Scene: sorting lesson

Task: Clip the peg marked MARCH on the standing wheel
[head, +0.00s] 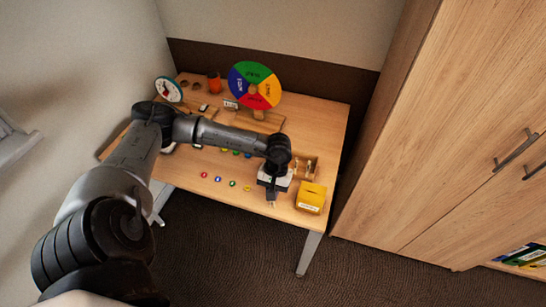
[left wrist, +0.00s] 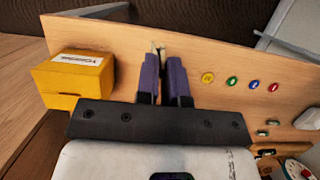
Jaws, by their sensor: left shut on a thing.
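The standing wheel (head: 254,90) is at the back of the table in the head view, with green, yellow, red and blue sectors and small lettering. My left gripper (head: 271,201) is over the front of the table, well in front of the wheel. In the left wrist view its purple-grey fingers (left wrist: 164,73) are shut on a small pale peg (left wrist: 158,48), mostly hidden between them. No marking on the peg is legible. More pale pegs (head: 308,167) seem to stand in a wooden holder at the table's right. My right gripper is not in view.
A yellow box (head: 311,197) with a white label stands just right of the left gripper. Several coloured counters (head: 218,179) lie in front. A small clock (head: 168,90) and an orange cup (head: 214,83) stand at the back left. A tall cabinet (head: 440,130) is to the right.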

